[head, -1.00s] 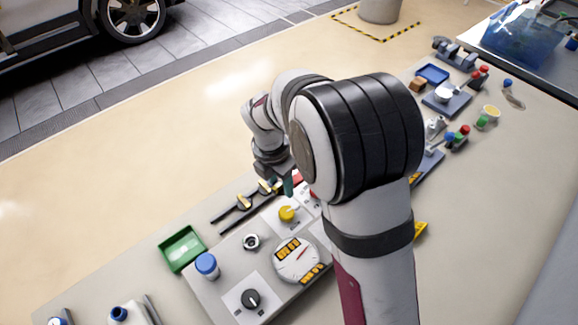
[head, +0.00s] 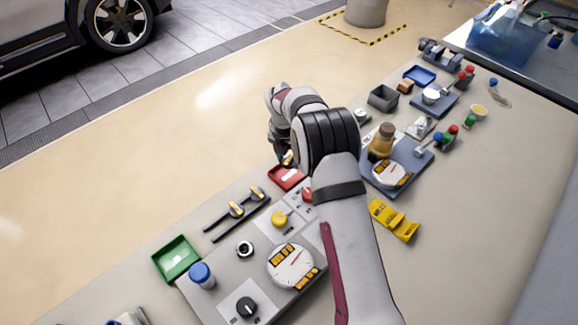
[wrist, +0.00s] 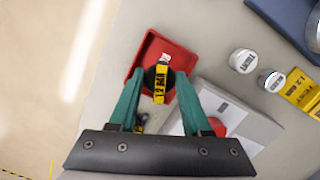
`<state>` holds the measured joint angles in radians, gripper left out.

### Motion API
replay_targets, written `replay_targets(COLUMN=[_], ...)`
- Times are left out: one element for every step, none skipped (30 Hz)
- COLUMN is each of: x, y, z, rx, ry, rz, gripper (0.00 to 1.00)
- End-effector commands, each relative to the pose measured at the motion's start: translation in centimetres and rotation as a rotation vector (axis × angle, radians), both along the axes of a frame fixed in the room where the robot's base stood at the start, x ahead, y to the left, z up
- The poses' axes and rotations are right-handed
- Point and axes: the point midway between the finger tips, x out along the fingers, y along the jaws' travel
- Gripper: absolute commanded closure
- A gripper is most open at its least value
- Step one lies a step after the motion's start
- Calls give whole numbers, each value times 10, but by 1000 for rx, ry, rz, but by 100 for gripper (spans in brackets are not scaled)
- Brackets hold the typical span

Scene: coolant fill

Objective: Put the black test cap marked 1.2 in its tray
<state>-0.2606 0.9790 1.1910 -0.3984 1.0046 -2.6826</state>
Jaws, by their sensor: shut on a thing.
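My gripper (wrist: 158,84) has teal fingers and is shut on the black test cap (wrist: 150,76), which carries a yellow label marked 1.2 BAR. In the wrist view the cap appears over the near part of the red tray (wrist: 137,68). Whether it touches the tray floor cannot be told. A pale label shows in the tray just beyond the cap. In the head view the red tray (head: 279,180) lies just below my gripper (head: 287,160), which my arm partly hides.
A grey panel (wrist: 262,128) with a red knob stands close right of the tray. Two pale round pieces (wrist: 243,61) and a yellow 1.2 BAR TEST holder (wrist: 300,88) lie farther right. A green tray (head: 160,260) is at left. Bare floor lies beyond the table edge.

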Motion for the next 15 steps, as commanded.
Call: replay_targets(x=[-1, -1, -1, -1, -1, -1, 0, 0, 0, 0, 0, 0, -1, -1, -1], y=[0, 0, 0, 0, -1, 0, 0, -1, 0, 0, -1, -1, -1, -1, -1], z=[-9, -15, -23, -29, -33, -35, -34, -34, -34, -34, -34, -34, -35, -36, -37], rx=[0, -1, -1, -1, -1, -1, 0, 0, 0, 0, 0, 0, 1, 1, 1], ry=[2, 3, 3, 4, 3, 1, 0, 0, 0, 0, 0, 0, 1, 1, 1], rz=[0, -1, -1, 0, 0, 0, 0, -1, -1, -1, -1, -1, -1, -1, -1], gripper=[94, 94, 94, 94, 94, 94, 94, 94, 94, 94, 94, 94, 94, 94, 50])
